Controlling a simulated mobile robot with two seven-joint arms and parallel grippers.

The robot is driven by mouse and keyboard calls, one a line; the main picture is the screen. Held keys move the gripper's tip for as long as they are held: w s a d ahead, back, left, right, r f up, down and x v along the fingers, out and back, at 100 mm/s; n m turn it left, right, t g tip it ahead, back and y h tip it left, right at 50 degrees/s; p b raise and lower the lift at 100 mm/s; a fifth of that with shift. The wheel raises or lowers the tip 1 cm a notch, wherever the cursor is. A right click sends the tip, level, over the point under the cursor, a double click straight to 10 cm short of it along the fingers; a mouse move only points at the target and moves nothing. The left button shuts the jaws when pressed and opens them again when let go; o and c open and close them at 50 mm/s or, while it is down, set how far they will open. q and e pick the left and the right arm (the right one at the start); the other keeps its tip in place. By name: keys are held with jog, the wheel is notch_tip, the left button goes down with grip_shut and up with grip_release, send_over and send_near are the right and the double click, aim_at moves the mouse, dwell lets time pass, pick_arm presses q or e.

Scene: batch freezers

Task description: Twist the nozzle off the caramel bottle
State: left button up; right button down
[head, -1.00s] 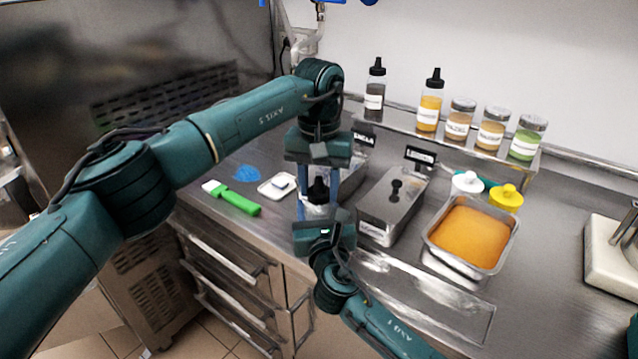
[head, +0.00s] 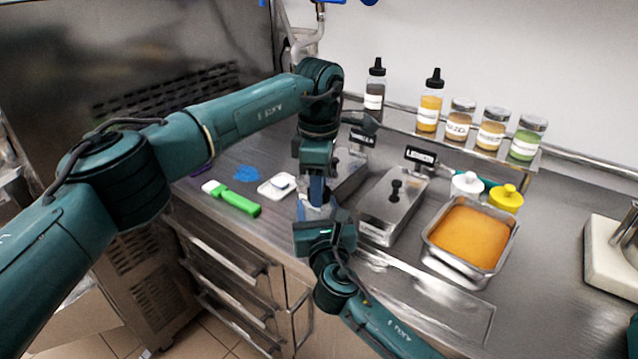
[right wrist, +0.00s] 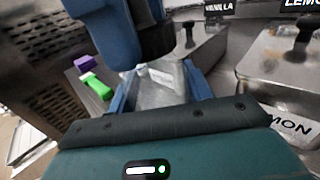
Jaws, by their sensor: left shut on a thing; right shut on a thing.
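The caramel bottle (head: 311,212) shows only as a pale, clear patch of body between my grippers. In the right wrist view its body and white label (right wrist: 160,82) are between my right gripper's blue fingers. My right gripper (head: 322,217) is shut on the bottle body from the front; it also shows in the right wrist view (right wrist: 160,92). My left gripper (head: 317,190) points down from above and is shut at the bottle's top, with its fingers seen nearly edge-on. The nozzle is hidden behind these fingers.
Lidded steel containers (head: 392,205) stand close to the right of my grippers. A small white dish (head: 277,187), a green-handled scraper (head: 238,202) and a blue piece (head: 247,173) lie to the left. A shelf with bottles and jars (head: 458,128) is behind. An orange-filled pan (head: 432,236) is at right.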

pick_arm(q)
jog(key=n, duration=0.4)
jog(key=shift+n, duration=0.3)
jog(key=n, duration=0.8)
jog(key=shift+n, duration=0.4)
jog(key=n, duration=0.4)
jog(key=shift+r, duration=0.1)
jog(key=n, duration=0.4)
jog(key=shift+n, duration=0.4)
jog(key=n, duration=0.8)
jog(key=shift+n, duration=0.3)
jog(key=n, duration=0.4)
